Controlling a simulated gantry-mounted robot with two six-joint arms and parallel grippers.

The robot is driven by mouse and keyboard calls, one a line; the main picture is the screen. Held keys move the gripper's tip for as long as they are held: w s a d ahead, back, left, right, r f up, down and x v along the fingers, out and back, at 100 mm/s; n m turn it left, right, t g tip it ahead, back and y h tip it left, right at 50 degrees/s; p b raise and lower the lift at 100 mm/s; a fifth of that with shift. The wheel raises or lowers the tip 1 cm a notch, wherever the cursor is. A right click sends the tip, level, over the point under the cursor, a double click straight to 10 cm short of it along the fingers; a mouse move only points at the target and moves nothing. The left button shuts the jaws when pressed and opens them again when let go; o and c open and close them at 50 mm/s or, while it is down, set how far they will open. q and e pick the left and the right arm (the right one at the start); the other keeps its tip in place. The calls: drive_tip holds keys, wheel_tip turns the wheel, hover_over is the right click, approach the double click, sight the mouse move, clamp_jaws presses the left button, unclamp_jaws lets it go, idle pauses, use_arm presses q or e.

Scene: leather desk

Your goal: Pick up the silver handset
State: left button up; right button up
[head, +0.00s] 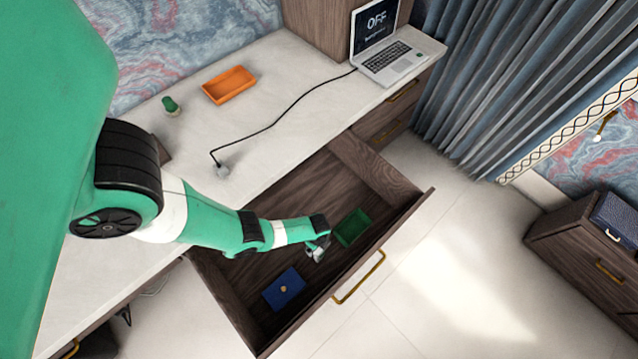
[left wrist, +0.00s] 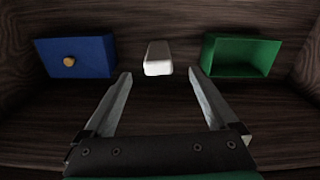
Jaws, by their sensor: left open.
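In the left wrist view a small pale, whitish-silver block with rounded edges, seemingly the silver handset (left wrist: 158,58), lies on the dark wooden drawer floor. My left gripper (left wrist: 160,75) is open and empty, with one finger on either side of the handset's near end and clear gaps to both. In the head view my left gripper (head: 318,250) reaches down into the open drawer (head: 225,270). The handset cannot be made out clearly there, beside or behind the gripper. My right gripper is not in view.
A blue box with a knob (left wrist: 76,57) lies left of the handset, and an open green box (left wrist: 240,55) lies right. On the desk are an orange tray (head: 229,85), a laptop (head: 380,45), a cable (head: 275,122) and a small green object (head: 171,105).

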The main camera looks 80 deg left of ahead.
sight(319, 254)
use_arm(q)
drive_tip(key=f+b, duration=0.4)
drive_tip(key=f, duration=0.1)
drive_tip(key=shift+s+d+f, duration=0.1)
drive_tip(key=shift+d, duration=0.1)
drive_tip(key=shift+r, duration=0.2)
clamp_jaws()
